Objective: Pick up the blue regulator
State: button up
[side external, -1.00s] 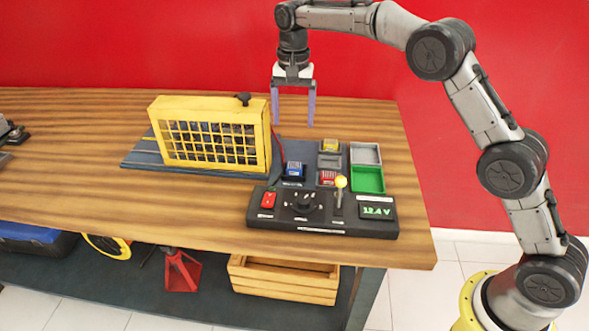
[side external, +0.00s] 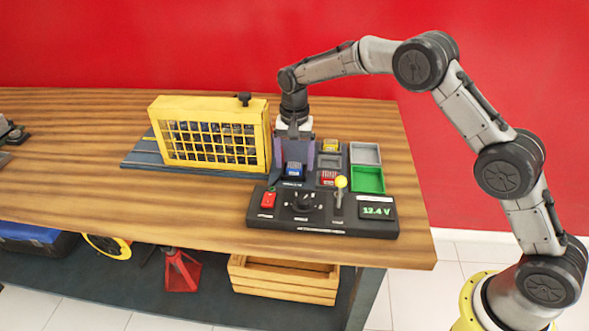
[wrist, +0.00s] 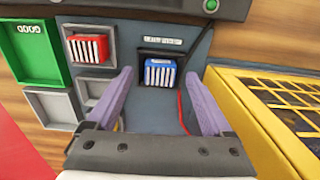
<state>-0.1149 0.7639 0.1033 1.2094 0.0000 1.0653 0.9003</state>
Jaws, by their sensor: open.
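The blue regulator (side external: 293,171) sits in its slot on the dark board, just behind the control panel, in the side view. In the wrist view the blue regulator (wrist: 159,73), with white fins on its face, sits ahead between the finger lines. My gripper (side external: 294,165) is low over the board, pointing down. In the wrist view my gripper (wrist: 156,88) is open, with its two purple fingers on either side of the regulator in the picture. I cannot tell whether the fingertips are level with the regulator or still above it.
A yellow caged unit (side external: 212,135) stands close left of the gripper. Red (side external: 328,178) and yellow (side external: 330,146) regulators sit in slots to the right. Beyond them are a grey tray (side external: 365,154) and a green tray (side external: 368,180). The control panel (side external: 322,224) with a yellow-knobbed lever is in front.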

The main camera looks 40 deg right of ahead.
aim_at(296, 166)
jog(key=shift+f, duration=0.15)
grip_shut()
dwell(0.4)
jog(key=shift+r, duration=0.35)
jog(key=r, duration=0.3)
jog(key=shift+s+r, duration=0.15)
jog(key=shift+s, duration=0.15)
jog(key=s+r, duration=0.3)
jog(key=s, duration=0.1)
jog(key=s+d+r, duration=0.1)
jog(key=s+r, duration=0.2)
jog(key=s, duration=0.2)
jog(key=s+r, duration=0.3)
jog(key=s, duration=0.1)
jog(key=shift+s+d+r, duration=0.1)
jog(key=shift+s+d, duration=0.05)
jog(key=shift+d, duration=0.15)
jog(key=shift+r, duration=1.45)
